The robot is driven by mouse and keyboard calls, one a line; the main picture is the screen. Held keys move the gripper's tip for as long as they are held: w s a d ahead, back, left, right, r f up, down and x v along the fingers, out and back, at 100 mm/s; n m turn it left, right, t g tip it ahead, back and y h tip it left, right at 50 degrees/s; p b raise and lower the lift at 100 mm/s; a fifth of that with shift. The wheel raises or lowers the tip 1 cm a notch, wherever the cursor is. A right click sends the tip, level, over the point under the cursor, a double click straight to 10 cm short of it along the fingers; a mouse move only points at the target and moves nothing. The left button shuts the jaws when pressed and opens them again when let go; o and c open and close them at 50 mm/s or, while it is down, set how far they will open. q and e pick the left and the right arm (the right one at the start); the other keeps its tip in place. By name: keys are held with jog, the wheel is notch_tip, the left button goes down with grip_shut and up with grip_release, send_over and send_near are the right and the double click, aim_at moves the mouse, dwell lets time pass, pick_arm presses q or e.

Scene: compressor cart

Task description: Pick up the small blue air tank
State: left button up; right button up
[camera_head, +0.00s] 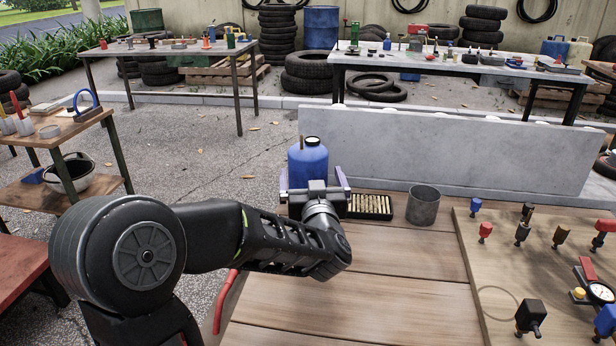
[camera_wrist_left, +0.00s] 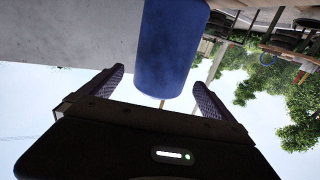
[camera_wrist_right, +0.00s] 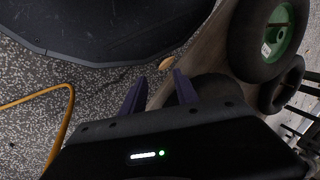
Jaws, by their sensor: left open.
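The small blue air tank (camera_head: 308,164) stands upright at the far left of the wooden cart top, with a pale neck and a dark cap. My left gripper (camera_head: 313,182) is at its near side, open, with one finger to each side. The left wrist view shows the tank (camera_wrist_left: 172,45) between and beyond the spread fingertips (camera_wrist_left: 160,78); I see no clear contact. The tank's lower part is hidden behind the gripper in the head view. My right gripper (camera_wrist_right: 159,88) shows only in its own wrist view, its fingers apart and empty.
Right of the tank are a black tray of brass pieces (camera_head: 370,206) and a grey metal cup (camera_head: 423,205). A board with fittings and a gauge (camera_head: 470,270) lies at the right. A pale low wall (camera_head: 440,150) runs behind. The front planks are clear.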

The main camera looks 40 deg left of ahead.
aim_at(309, 149)
pick_arm(q)
jog(key=x, duration=0.5)
jog(key=shift+s, duration=0.1)
dwell(0.4)
jog(key=c, duration=1.8)
jog(key=shift+r, duration=0.2)
jog(key=shift+c, duration=0.6)
notch_tip(309, 149, up, 10)
jog(key=shift+p, duration=1.25)
